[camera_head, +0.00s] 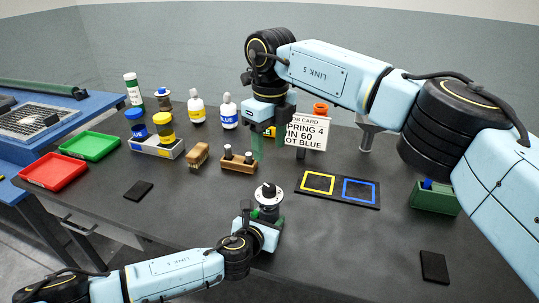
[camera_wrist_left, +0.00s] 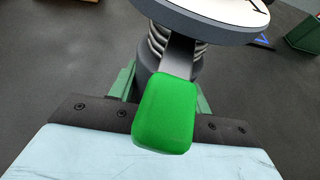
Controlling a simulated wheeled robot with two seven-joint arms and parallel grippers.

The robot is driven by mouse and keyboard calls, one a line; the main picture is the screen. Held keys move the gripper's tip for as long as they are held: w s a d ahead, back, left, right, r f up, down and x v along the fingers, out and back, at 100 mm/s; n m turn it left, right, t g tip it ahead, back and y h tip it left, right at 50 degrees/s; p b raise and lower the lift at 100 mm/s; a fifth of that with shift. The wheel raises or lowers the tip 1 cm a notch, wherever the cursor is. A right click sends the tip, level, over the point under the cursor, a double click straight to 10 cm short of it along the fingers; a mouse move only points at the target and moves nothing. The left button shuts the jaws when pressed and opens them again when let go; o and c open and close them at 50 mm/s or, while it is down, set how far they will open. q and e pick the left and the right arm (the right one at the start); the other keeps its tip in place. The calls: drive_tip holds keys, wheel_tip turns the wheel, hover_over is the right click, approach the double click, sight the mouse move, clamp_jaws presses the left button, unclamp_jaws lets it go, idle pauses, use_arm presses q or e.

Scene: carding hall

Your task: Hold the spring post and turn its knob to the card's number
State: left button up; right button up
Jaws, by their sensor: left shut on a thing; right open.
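The spring post (camera_head: 269,212) stands near the table's front middle, with a white dial and dark knob (camera_head: 267,189) on top. My left gripper (camera_head: 266,220) is shut on the post below the dial. The left wrist view shows the post's coil spring (camera_wrist_left: 155,42), part of the white dial (camera_wrist_left: 215,12) and a green-ended lever (camera_wrist_left: 165,115); the knob is out of that view. My right gripper (camera_head: 277,149) is open and empty, behind the post, in front of the card's left edge. The job card (camera_head: 309,133) reads "PRING 4", "IN 60", "OT BLUE"; its left edge is hidden.
A wooden block with pegs (camera_head: 238,165) and a brush (camera_head: 197,155) lie left of the post. A board with yellow and blue squares (camera_head: 338,200) lies right. Bottles, pots and red (camera_head: 54,172) and green (camera_head: 89,146) trays stand left. A green box (camera_head: 434,201) stands right.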

idle(0.3)
use_arm(q)
drive_tip(key=o, duration=1.5)
drive_tip(key=shift+c, duration=0.2)
drive_tip(key=shift+s, duration=0.1)
